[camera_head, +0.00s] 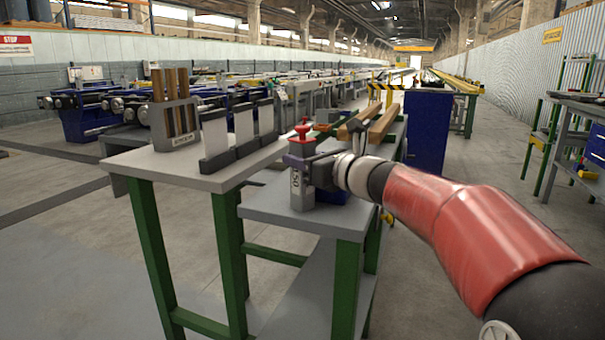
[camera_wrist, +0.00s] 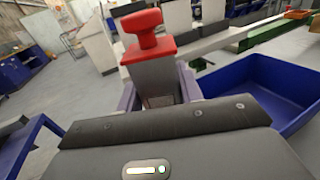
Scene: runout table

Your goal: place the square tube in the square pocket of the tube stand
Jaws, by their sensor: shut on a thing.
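My gripper (camera_head: 299,162) is shut on a grey square-sided block with a red knob (camera_head: 303,130) on top. The block's body (camera_head: 302,192) carries a light label and seems to stand on the front grey table. In the wrist view the red knob (camera_wrist: 147,35) rises upright between my purple fingers; the block's lower part is hidden there. A grey stand (camera_head: 176,118), likely the tube stand, is on the left table with several brown upright tubes in it. Brown square-looking bars (camera_head: 384,122) lie behind my gripper; I cannot tell which is the square tube. The pocket's shape is not visible.
White upright panels (camera_head: 244,130) in dark bases stand between the stand and my gripper. A blue bin (camera_wrist: 265,88) is close on the right in the wrist view. The left table (camera_head: 165,163) has bare room in front, as does the front table (camera_head: 265,208).

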